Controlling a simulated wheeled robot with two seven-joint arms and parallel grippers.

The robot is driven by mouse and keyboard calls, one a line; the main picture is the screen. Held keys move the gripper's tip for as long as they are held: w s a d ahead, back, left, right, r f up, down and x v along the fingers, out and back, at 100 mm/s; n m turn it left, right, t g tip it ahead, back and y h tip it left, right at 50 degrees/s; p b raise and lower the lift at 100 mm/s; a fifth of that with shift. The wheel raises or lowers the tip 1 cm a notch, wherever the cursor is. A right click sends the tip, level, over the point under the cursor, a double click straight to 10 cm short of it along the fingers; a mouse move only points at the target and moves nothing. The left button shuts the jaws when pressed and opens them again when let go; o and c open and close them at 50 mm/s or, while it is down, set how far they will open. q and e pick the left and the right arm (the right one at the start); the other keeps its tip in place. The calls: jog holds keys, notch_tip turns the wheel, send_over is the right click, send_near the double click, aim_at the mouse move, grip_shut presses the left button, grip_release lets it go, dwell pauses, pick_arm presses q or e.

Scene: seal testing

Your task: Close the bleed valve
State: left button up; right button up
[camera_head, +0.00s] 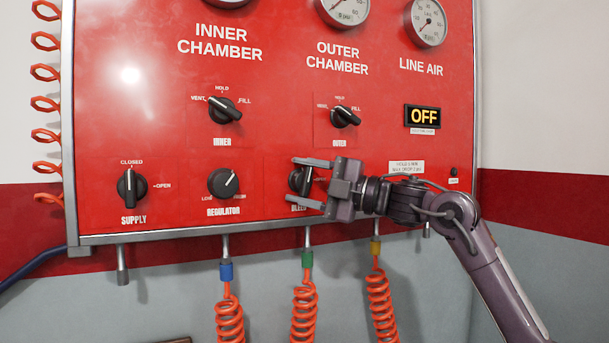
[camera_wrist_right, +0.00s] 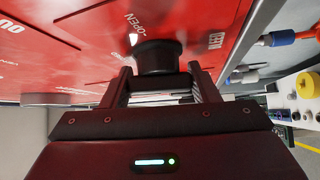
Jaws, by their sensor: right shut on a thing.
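The bleed valve knob (camera_head: 297,181) is a black round knob low on the red panel, labelled BLEED. It is partly hidden behind my right gripper (camera_head: 311,182), whose fingers reach above and below it. In the right wrist view the black knob (camera_wrist_right: 158,58) sits between the two fingertips of my right gripper (camera_wrist_right: 160,78), with the word OPEN on the panel beside it. The right gripper is shut on the knob. The knob's pointer direction is hidden. My left gripper is not in view.
The supply knob (camera_head: 131,188) points up to CLOSED. The regulator knob (camera_head: 223,183), inner knob (camera_head: 225,110) and outer knob (camera_head: 344,117) are nearby. A lit OFF display (camera_head: 423,117) is at right. Orange coiled hoses (camera_head: 303,310) hang below the panel edge.

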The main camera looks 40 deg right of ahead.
aim_at(311, 184)
jog(key=shift+n+g+h+p, duration=0.4)
jog(key=shift+n+g+p, duration=0.3)
jog(key=shift+n, duration=0.2)
jog(key=shift+f, duration=0.1)
jog(key=shift+a+f, duration=0.1)
jog(key=o, duration=1)
jog(key=b+v, duration=0.5)
jog(key=v, duration=0.2)
jog(key=shift+b, duration=0.3)
jog(key=shift+s+d, duration=0.2)
jog(key=shift+s, duration=0.15)
